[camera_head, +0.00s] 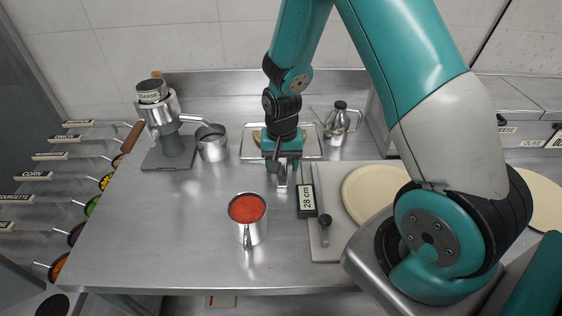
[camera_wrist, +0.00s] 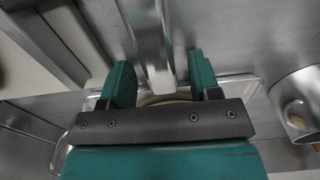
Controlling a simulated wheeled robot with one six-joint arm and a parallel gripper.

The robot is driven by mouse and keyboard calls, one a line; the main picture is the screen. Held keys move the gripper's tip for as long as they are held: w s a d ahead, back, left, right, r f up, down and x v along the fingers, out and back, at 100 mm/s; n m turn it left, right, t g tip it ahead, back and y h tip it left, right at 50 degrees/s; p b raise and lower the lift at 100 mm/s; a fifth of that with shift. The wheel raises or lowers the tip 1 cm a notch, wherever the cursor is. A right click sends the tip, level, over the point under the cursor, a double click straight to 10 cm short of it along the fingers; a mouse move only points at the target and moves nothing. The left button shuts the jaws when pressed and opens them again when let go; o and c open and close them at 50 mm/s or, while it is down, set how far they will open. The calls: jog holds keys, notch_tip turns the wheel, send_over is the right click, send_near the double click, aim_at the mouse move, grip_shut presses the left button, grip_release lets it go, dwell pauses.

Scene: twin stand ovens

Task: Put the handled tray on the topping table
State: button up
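The handled tray (camera_head: 313,150), a shallow metal tray with a pale round item on it, lies at the back of the steel table (camera_head: 160,235). Its flat metal handle (camera_head: 281,178) points toward the front. My gripper (camera_head: 282,166) is over the tray's handle side and hides much of the tray. In the wrist view, my gripper (camera_wrist: 160,78) is open, with its green fingers on either side of the handle (camera_wrist: 152,45) and gaps between. I cannot tell how far the fingers are above it. The tray's rim (camera_wrist: 250,82) shows behind the gripper.
A red sauce pot (camera_head: 250,232) stands front centre. A grey stand device (camera_head: 168,145) and small metal pot (camera_head: 212,145) are left of the tray, an oil can (camera_head: 338,120) right. A board with dough (camera_head: 375,195) lies right. Labelled topping bins (camera_head: 95,185) line the left.

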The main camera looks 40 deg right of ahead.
notch_tip(320, 180, up, 12)
jog(key=s+a+r+n+y, duration=0.2)
jog(key=s+a+r+n, duration=0.3)
jog(key=s+a+n, duration=0.2)
jog(key=s+a+r+n+y, duration=0.2)
jog(key=s+a+r+n, duration=0.4)
jog(key=s+a, duration=0.4)
jog(key=shift+s+r+n+b, duration=0.3)
jog(key=shift+s+n+b, duration=0.2)
jog(key=shift+s, duration=0.75)
